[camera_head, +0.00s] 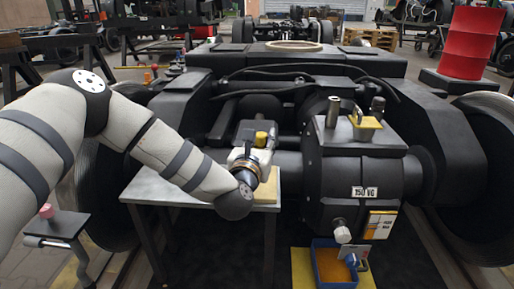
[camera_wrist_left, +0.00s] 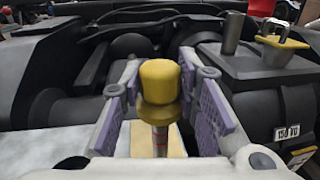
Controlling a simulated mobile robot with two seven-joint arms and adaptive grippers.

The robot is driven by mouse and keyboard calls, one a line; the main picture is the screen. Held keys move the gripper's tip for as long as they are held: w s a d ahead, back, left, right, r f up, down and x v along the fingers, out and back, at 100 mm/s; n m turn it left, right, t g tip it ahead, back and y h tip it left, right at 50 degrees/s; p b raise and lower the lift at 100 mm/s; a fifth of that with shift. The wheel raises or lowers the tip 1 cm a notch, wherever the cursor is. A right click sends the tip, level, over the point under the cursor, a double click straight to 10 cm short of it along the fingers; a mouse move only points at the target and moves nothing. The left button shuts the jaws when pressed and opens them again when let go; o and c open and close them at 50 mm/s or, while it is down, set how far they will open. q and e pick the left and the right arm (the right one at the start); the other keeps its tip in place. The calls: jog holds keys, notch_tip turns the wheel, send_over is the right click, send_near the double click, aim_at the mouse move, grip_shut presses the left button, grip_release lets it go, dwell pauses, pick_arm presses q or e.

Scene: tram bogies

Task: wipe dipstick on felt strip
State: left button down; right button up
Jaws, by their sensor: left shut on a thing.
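My left gripper (camera_head: 258,142) is shut on the dipstick by its yellow head (camera_head: 261,137). In the left wrist view the dipstick (camera_wrist_left: 160,85) stands upright between the purple-padded fingers (camera_wrist_left: 160,95). Its metal shaft with reddish marks shows below the head. The beige felt strip (camera_head: 268,188) lies on the grey table, under and beside the gripper. It also shows in the left wrist view (camera_wrist_left: 174,146), behind the shaft. I cannot tell whether the shaft touches the felt; its lower end is hidden. My right gripper is not in view.
The grey table (camera_head: 160,187) stands left of the black gearbox (camera_head: 345,180) marked "150 VG". The gearbox top carries a yellow-plated fitting (camera_head: 366,124) and metal posts (camera_head: 333,112). A blue bin (camera_head: 333,265) sits below it. A red drum (camera_head: 470,42) stands at the back right.

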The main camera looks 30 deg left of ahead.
pick_arm(q)
notch_tip(320, 180, up, 4)
jog(key=shift+r+p, duration=0.15)
jog(key=shift+p, duration=0.7)
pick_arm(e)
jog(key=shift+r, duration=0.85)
pick_arm(q)
notch_tip(320, 180, up, 8)
jog(key=p, duration=0.4)
jog(key=shift+p, duration=0.35)
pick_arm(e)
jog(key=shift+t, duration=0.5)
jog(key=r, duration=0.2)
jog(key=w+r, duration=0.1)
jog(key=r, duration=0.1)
